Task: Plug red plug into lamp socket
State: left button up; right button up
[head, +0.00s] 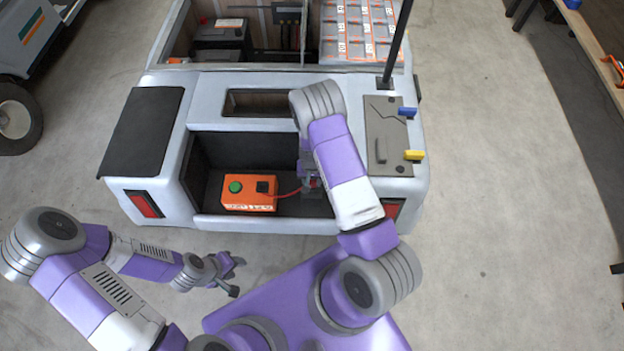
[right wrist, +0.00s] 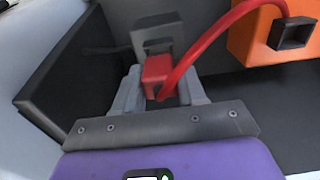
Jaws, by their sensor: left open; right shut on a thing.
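My right gripper (right wrist: 157,85) is shut on the red plug (right wrist: 157,70) inside the cart's open rear compartment (head: 205,222). A red cable (head: 289,193) curves from the plug to the orange box (head: 235,202), which has a green button and a black square part on top. In the right wrist view, a grey framed block (right wrist: 155,28), seemingly the lamp socket, stands just beyond the plug. I cannot tell whether plug and block touch. In the head view my right arm mostly hides this spot. My left gripper (head: 231,276) is open and empty in front of the cart.
The compartment's dark side wall (right wrist: 70,75) is left of my right gripper in the wrist view. Floor right of the cart is clear.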

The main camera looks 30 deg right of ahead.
jog(key=shift+f+b, duration=0.85)
jog(key=shift+f, duration=0.3)
jog(key=o, duration=1.1)
jog(key=shift+r, duration=0.1)
jog(key=shift+o, duration=0.2)
jog(key=shift+r, duration=0.1)
notch_tip(320, 180, up, 7)
jog(key=p, duration=0.3)
jog(key=shift+r, duration=0.2)
jog(key=s+a+r+n+y+p, duration=0.1)
jog(key=s+a+r+y, duration=0.1)
jog(key=s+a, duration=0.6)
jog(key=s+a+r+n+y+p, duration=0.2)
jog(key=s+a, duration=0.5)
jog(key=a, duration=0.1)
jog(key=shift+s+r+n+t+p, duration=0.3)
jog(key=shift+s+r, duration=0.05)
